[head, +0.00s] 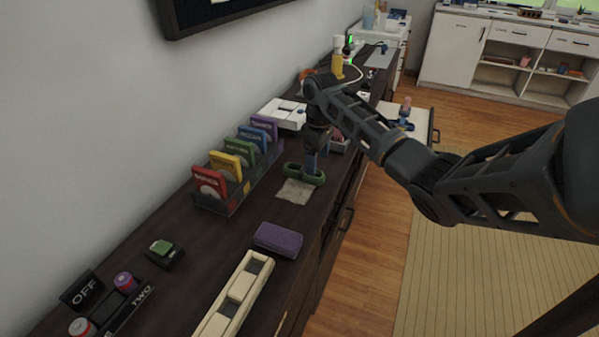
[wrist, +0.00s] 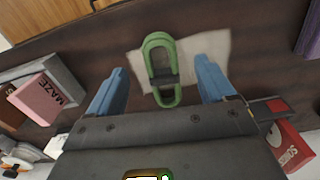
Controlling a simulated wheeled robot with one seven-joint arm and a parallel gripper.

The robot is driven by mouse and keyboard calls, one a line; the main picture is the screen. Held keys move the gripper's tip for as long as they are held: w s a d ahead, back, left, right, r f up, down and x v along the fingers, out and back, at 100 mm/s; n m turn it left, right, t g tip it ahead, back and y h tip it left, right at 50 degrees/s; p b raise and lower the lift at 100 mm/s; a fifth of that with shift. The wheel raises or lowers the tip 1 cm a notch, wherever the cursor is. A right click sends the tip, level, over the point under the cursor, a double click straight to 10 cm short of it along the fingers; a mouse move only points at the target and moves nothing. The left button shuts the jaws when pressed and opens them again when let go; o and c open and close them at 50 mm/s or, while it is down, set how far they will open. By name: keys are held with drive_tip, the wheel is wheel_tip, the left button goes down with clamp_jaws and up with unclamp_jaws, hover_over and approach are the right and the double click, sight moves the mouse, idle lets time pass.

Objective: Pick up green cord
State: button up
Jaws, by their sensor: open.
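The green cord (wrist: 166,100) is a narrow closed loop with a dark part across its middle. It lies on a pale square sheet (wrist: 214,48) on the dark countertop. In the head view the cord (head: 290,171) is partly covered by my gripper (head: 311,163), which points down over it. In the wrist view my gripper (wrist: 160,68) is open, with one blue finger on each side of the cord. The fingers do not visibly touch it. I cannot tell the exact height of the fingertips above the sheet.
A rack of coloured cases (head: 237,160) stands left of the gripper by the wall. A purple block (head: 278,239) and a cream device (head: 236,297) lie nearer on the counter. A pink box (wrist: 45,97) and a white device (head: 283,113) are on the far side.

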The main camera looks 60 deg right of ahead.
sight(304, 173)
drive_tip(key=f, duration=0.4)
drive_tip(key=shift+w+d+f, duration=0.1)
drive_tip(key=shift+w+f, duration=0.1)
drive_tip(key=shift+w, duration=0.1)
drive_tip(key=shift+f, duration=0.65)
drive_tip(key=shift+c, duration=0.3)
drive_tip(key=c, duration=1)
drive_tip(key=shift+c, duration=0.4)
drive_tip(key=shift+r, duration=0.1)
